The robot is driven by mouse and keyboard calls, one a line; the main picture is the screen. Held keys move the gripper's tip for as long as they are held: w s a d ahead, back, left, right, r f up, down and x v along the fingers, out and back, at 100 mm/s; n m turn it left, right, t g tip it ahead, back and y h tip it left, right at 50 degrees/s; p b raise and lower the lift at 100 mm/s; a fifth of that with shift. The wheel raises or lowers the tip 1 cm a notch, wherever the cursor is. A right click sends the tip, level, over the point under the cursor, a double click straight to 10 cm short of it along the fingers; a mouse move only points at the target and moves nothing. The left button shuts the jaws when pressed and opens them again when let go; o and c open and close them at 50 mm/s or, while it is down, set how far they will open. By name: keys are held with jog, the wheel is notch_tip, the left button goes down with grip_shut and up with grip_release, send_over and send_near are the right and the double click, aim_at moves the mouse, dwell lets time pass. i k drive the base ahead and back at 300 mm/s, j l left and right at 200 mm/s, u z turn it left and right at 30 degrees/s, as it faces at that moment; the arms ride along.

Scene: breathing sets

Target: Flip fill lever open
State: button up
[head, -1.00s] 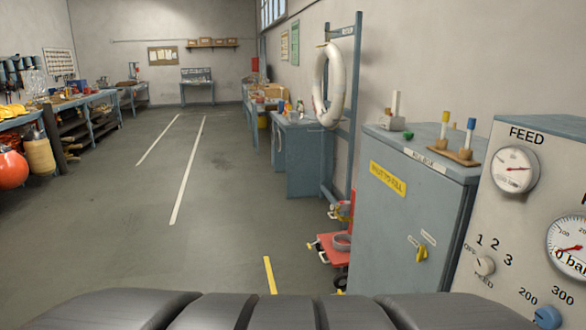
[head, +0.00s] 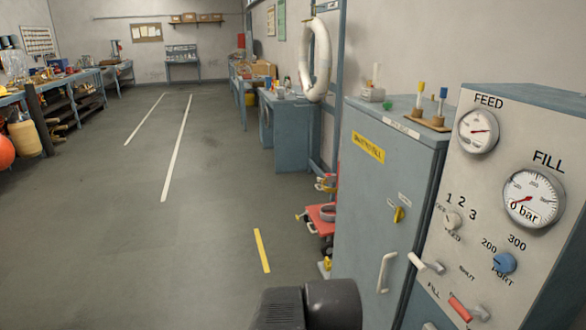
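The grey panel (head: 495,165) stands at the right in the head view. Low on it is a lever with a red handle (head: 459,309), just right of a label that reads FILL. A lever with a white handle (head: 417,262) sits above that label. I cannot tell for sure which lever the label names. The FILL gauge (head: 533,199) has its red needle low by "0 bar". My gripper is not in view; only a dark part of my arm shows at the bottom centre, left of the panel.
A blue-grey cabinet (head: 374,205) with a yellow catch (head: 399,214) and a white handle (head: 385,272) stands left of the panel. A blue knob (head: 504,262) and a selector knob (head: 452,221) are on the panel. A red trolley (head: 320,217) is behind the cabinet.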

aim_at(422, 266)
jog(key=z, duration=1.2)
jog(key=i+j+u, duration=0.15)
jog(key=i+u, duration=0.2)
jog(key=k, duration=0.05)
